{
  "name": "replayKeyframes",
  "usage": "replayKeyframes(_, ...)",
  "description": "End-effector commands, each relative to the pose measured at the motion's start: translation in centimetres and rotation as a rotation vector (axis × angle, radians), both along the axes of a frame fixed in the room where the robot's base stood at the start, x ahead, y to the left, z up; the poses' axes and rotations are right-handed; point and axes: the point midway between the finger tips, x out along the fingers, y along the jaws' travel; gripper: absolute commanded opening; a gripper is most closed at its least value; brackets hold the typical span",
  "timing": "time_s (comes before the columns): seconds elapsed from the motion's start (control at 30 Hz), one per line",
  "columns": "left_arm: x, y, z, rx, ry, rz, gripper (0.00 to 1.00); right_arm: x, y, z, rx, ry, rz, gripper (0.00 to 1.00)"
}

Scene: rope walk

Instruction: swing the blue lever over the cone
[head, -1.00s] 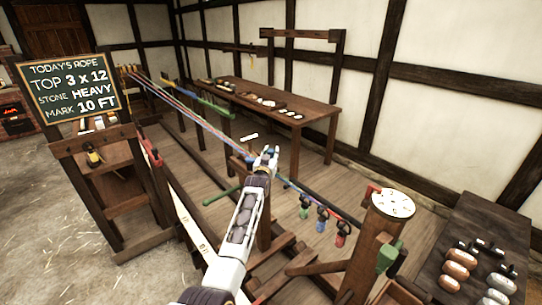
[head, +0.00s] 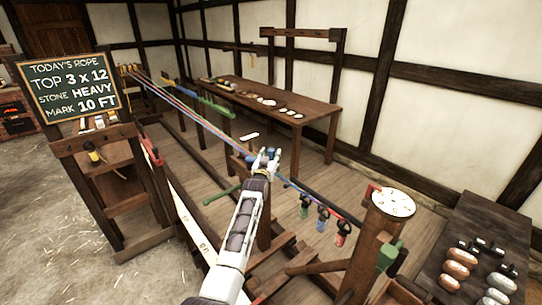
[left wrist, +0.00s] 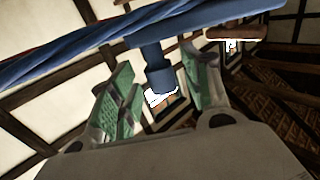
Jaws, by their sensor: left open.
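My left gripper (head: 267,158) is open beside the strands (head: 205,124), over the middle of the rope walk. In the left wrist view a blue upright peg (left wrist: 157,68), which looks like the lever's handle, stands between the green finger pads (left wrist: 155,90), with gaps at both sides. It joins a blue bar (left wrist: 210,18) that crosses above the fingers. A small blue part (head: 250,158) shows just left of the gripper in the head view. I cannot make out the cone; the gripper may hide it. My right gripper is not in view.
A long table (head: 270,98) with small items stands against the wall. Green, blue and red clamps (head: 322,222) hang right of the gripper. A post with a white round dial (head: 393,202) stands at the right. A chalkboard (head: 68,87) is at the left.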

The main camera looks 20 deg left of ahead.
Motion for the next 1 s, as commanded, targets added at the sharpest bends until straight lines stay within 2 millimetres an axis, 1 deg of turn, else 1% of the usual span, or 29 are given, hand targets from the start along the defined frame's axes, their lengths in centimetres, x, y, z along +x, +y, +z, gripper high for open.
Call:
replayKeyframes(0.6, -4.5, -0.3, -0.1, -0.001, 0.0, -0.001, 0.48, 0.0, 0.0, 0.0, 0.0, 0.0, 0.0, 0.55)
replayKeyframes(0.8, -5.2, -0.3, 0.0, -0.001, 0.0, -0.001, 0.48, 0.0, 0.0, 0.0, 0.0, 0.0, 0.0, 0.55)
replayKeyframes(1.0, -5.3, -0.3, 0.0, -0.001, 0.0, -0.001, 0.48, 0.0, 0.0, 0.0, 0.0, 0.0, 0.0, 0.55)
